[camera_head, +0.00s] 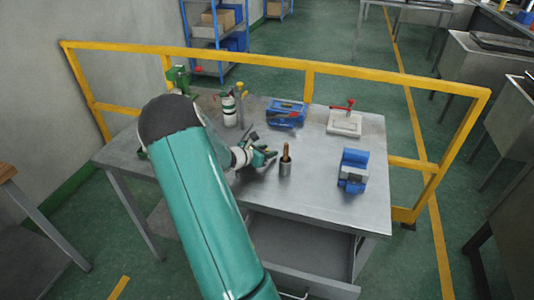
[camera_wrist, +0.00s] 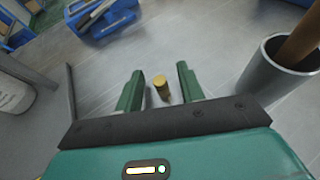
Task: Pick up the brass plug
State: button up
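The brass plug (camera_wrist: 161,86) is a small gold cylinder standing on the metal table (camera_wrist: 220,62) in the wrist view. It lies between and slightly beyond the two green fingers of my gripper (camera_wrist: 160,90), apart from both. My gripper is open and empty. In the head view my gripper (camera_head: 268,154) is low over the table, left of a grey metal cup. The plug cannot be made out in the head view.
The grey cup (camera_wrist: 262,78) with a brown handle in it stands close to the right of my gripper. A blue box (camera_head: 287,113), a white block with a red handle (camera_head: 345,122) and a blue device (camera_head: 353,170) stand on the table. A yellow rail (camera_head: 300,67) runs behind.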

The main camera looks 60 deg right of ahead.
jog(key=shift+d, duration=0.1)
jog(key=shift+c, duration=0.2)
grip_shut()
